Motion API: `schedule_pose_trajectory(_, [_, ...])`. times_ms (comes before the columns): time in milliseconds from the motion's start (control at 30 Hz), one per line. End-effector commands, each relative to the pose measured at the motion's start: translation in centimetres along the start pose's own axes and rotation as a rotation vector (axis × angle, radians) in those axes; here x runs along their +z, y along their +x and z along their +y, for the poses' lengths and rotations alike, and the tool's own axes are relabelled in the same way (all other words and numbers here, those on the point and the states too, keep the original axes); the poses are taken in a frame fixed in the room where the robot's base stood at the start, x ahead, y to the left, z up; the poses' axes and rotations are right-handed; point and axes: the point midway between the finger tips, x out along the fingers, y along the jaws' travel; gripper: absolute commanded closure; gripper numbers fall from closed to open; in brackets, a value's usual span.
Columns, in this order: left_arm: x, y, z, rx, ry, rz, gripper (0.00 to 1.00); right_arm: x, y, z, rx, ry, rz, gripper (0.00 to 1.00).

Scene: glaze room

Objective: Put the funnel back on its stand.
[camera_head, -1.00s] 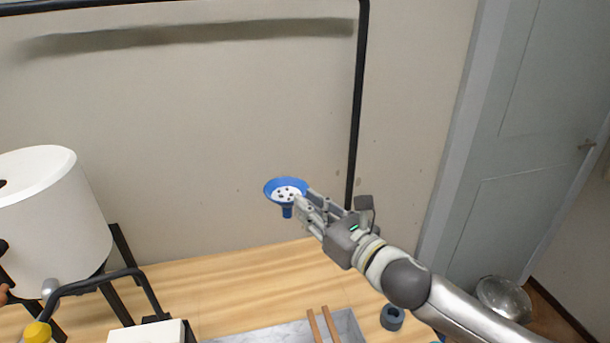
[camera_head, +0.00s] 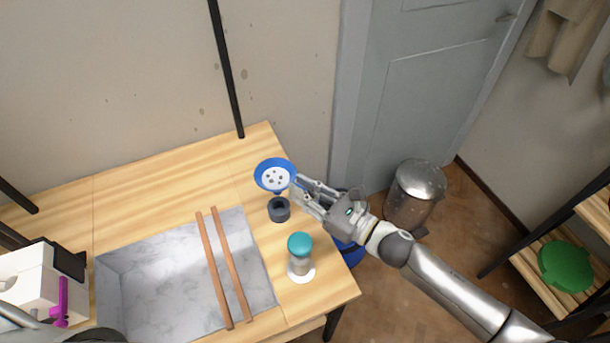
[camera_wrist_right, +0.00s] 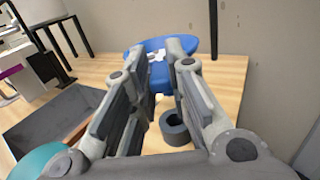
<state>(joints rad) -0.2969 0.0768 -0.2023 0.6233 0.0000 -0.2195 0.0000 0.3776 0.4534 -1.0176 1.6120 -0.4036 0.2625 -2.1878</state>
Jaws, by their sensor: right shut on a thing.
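The blue funnel (camera_head: 262,186) has a white perforated disc inside. My right gripper (camera_head: 293,186) is shut on its rim at the right side and holds it upright above the table. In the right wrist view the funnel (camera_wrist_right: 180,45) shows at the fingertips of the gripper (camera_wrist_right: 159,60). The stand appears to be the dark grey ring (camera_head: 279,210) on the wooden table, just below the funnel in the head view. My left gripper does not show.
A teal-topped jar (camera_head: 300,260) stands near the ring at the table's right edge. A grey sink (camera_head: 170,285) with two wooden sticks (camera_head: 232,265) across it lies to the left. The table's back (camera_head: 150,185) is clear. A metal bin (camera_head: 415,190) stands on the floor at the right.

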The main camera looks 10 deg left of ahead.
Motion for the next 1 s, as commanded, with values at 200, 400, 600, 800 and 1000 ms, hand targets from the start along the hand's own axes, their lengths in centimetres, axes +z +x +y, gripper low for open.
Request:
schedule_pose_trajectory(200, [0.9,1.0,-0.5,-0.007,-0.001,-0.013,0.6,-1.4,0.0,0.0,-0.001,0.0,0.0,1.0])
schedule_pose_trajectory(400, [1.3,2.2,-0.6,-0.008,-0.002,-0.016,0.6,-3.2,-0.1,0.0,-0.001,0.002,0.001,1.0])
schedule_pose_trajectory(600, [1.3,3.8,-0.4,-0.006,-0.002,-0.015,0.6,-4.7,-0.1,0.0,-0.001,0.001,0.0,1.0])
schedule_pose_trajectory(800, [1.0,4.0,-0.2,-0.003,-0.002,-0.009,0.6,-4.8,-0.1,0.0,-0.001,0.001,-0.001,1.0])
schedule_pose_trajectory(1000, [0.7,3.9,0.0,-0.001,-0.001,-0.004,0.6,-4.7,-0.1,0.0,-0.001,0.001,0.0,1.0])
